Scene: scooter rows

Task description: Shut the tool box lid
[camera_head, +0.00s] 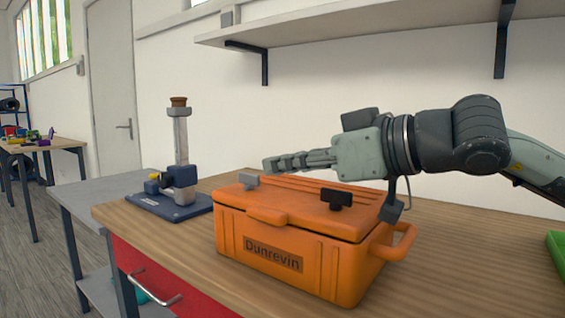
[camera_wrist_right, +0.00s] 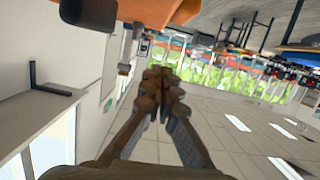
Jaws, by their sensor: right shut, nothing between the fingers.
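The orange tool box (camera_head: 300,250), labelled "Dunrevin", stands on the wooden workbench. Its lid (camera_head: 290,205) lies down over the body and looks closed; a small gap cannot be ruled out. My right gripper (camera_head: 270,165) is shut and empty, just above the lid's back left part, pointing left. Whether it touches the lid is unclear. In the right wrist view the closed fingers (camera_wrist_right: 160,75) show, with part of the orange box (camera_wrist_right: 148,10) at the top. My left gripper is not in view.
A blue and grey device with an upright column (camera_head: 180,150) stands on the bench left of the box. A wall shelf (camera_head: 370,25) hangs above. A green object (camera_head: 556,248) is at the right edge. Bench surface right of the box is clear.

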